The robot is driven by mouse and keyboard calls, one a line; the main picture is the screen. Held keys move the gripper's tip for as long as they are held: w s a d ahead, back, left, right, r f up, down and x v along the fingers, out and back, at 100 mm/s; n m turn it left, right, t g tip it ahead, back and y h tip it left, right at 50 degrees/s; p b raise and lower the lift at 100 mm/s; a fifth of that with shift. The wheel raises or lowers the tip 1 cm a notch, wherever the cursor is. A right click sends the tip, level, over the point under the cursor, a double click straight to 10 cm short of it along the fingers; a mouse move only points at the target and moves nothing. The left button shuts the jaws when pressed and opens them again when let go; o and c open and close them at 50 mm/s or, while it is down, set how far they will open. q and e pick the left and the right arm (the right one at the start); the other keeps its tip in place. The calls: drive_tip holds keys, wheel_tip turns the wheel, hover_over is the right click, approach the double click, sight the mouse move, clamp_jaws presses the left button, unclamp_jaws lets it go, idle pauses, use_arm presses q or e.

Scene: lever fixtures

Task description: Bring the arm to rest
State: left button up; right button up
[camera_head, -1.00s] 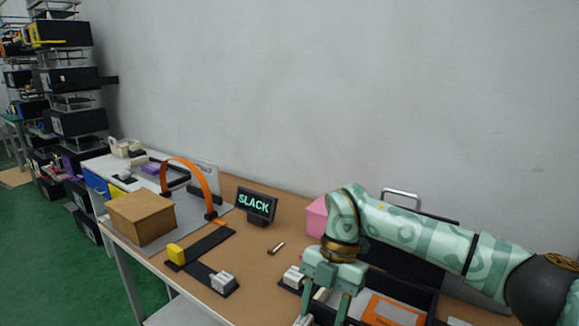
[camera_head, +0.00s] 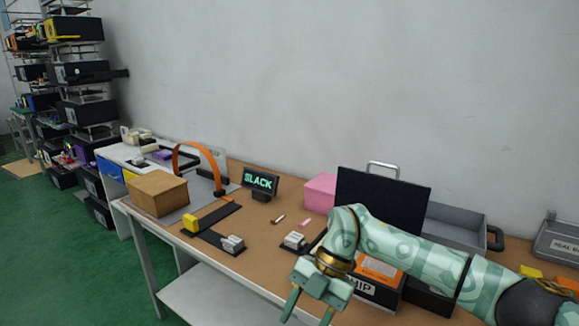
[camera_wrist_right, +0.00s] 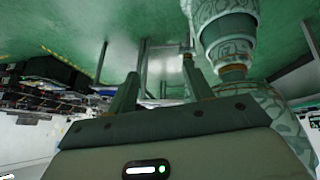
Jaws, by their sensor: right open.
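My right arm (camera_head: 405,245) is pale green with a darker pattern and comes in from the lower right. My right gripper (camera_head: 308,312) is open and empty, hanging in front of the table's near edge with its fingers pointing down. In the right wrist view the two fingers (camera_wrist_right: 160,82) stand apart with nothing between them, over green floor. My left gripper is in neither view.
The brown table (camera_head: 262,262) holds a cardboard box (camera_head: 158,194), an orange strap arch (camera_head: 199,152), a SLACK display (camera_head: 260,182), a yellow-ended lever fixture (camera_head: 191,224), grey blocks (camera_head: 232,243) and a pink box (camera_head: 320,192). A black open-lidded box (camera_head: 383,200) stands behind my arm. The floor in front is clear.

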drive_tip(key=a+f+m+t+y, duration=0.45)
drive_tip(key=a+f+y, duration=0.25)
drive_tip(key=f+y, duration=0.35)
drive_tip(key=d+f+m+t+h, duration=0.1)
drive_tip(key=d+f+m+t, duration=0.5)
drive_tip(key=f+m+t, duration=0.4)
drive_tip(key=s+d+f+m+h, duration=0.3)
drive_tip(key=s+d+f+h, duration=0.15)
drive_tip(key=f, duration=0.45)
drive_tip(key=s+d+f+m+h, duration=0.35)
drive_tip(key=s+d+f, duration=0.25)
drive_tip(key=f, duration=0.3)
drive_tip(key=s+d+f+m+g+h, duration=0.1)
drive_tip(key=s+d+f+h, duration=0.1)
drive_tip(key=s+d+f, duration=0.3)
drive_tip(key=s+d+f+m+g+h, duration=0.1)
drive_tip(key=s+f+g+h, duration=0.15)
drive_tip(key=s, duration=0.45)
drive_tip(key=s+d+f+m+g, duration=0.1)
drive_tip(key=s+d+f+g, duration=0.1)
drive_tip(key=s, duration=0.7)
drive_tip(key=s+d+f+m+g+h, duration=0.1)
drive_tip(key=s+d+f+g, duration=0.1)
drive_tip(key=s, duration=0.8)
drive_tip(key=s+d+f+m+g+h, duration=0.1)
drive_tip(key=s+d+f+g, duration=0.1)
drive_tip(key=s, duration=0.8)
drive_tip(key=shift+s+d+g, duration=0.2)
drive_tip(key=shift+d+g, duration=0.1)
drive_tip(key=shift+d, duration=0.2)
